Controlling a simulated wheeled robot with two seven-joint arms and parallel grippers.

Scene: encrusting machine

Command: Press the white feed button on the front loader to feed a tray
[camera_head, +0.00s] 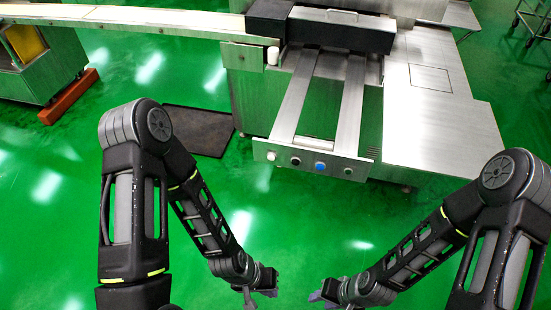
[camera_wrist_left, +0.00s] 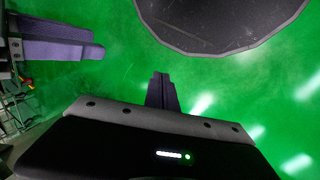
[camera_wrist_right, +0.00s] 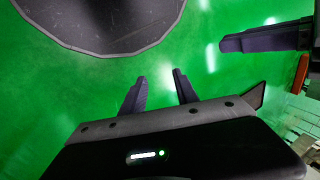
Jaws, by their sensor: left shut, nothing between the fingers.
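The front loader (camera_head: 318,100) is a metal frame with two long rails running from the dark machine top down to a front panel (camera_head: 262,149). The panel carries a row of small round buttons. My right gripper (camera_wrist_right: 159,88) is open and empty. Both are low, well short of the panel.
A conveyor belt (camera_head: 130,18) runs along the back left. A metal side table (camera_head: 435,110) is right of the loader. A dark floor mat (camera_head: 200,130) lies left of the loader. The green floor between my grippers and the panel is clear.

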